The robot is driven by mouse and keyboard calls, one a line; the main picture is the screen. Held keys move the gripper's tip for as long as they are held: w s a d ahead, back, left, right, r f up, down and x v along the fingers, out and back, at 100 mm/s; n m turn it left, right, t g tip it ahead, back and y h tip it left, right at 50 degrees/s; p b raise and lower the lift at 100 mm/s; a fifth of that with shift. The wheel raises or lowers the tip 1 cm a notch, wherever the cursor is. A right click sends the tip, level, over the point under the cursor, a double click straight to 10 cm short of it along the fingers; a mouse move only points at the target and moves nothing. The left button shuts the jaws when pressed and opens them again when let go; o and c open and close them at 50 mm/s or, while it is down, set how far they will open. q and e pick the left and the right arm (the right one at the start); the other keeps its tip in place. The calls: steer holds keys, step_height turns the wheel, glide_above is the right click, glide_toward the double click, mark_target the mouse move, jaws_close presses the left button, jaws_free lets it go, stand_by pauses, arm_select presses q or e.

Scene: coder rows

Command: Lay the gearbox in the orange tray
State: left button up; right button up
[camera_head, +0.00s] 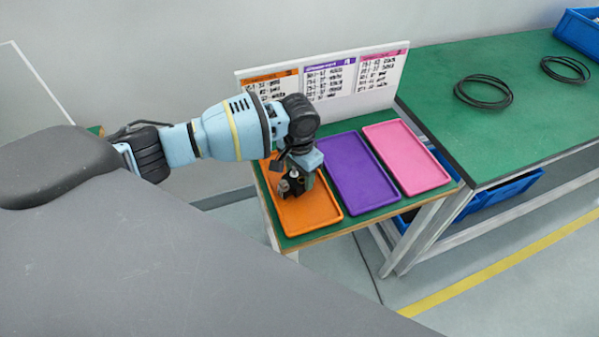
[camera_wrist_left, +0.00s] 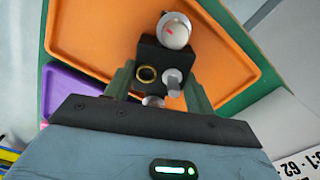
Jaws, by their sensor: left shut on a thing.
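The orange tray (camera_head: 315,212) lies on the small green-topped table, leftmost of three trays. My left gripper (camera_head: 294,180) is over it, pointing down, shut on the gearbox (camera_head: 291,187). The gearbox is a small black block with a brass ring and metal round parts. In the left wrist view the gearbox (camera_wrist_left: 152,55) sits between the two fingers of the left gripper (camera_wrist_left: 158,85), with the orange tray (camera_wrist_left: 85,35) behind it. I cannot tell whether the gearbox touches the tray floor. My right gripper is not in view.
A purple tray (camera_head: 358,175) and a pink tray (camera_head: 407,158) lie to the right of the orange one. A white label board (camera_head: 330,80) stands along the table's back edge. A larger green table (camera_head: 520,110) with black cable coils (camera_head: 484,92) adjoins on the right.

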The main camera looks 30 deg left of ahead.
mark_target(299, 176)
arm_select(q)
steer(key=o, duration=1.4)
steer(key=shift+f, duration=0.1)
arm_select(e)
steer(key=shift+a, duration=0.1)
arm_select(q)
steer(key=shift+r+p, duration=0.7)
steer(key=shift+r, duration=5.45)
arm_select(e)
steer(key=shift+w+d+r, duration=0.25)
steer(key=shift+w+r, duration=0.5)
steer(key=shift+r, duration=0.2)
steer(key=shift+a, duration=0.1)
arm_select(q)
steer(key=shift+s, duration=0.1)
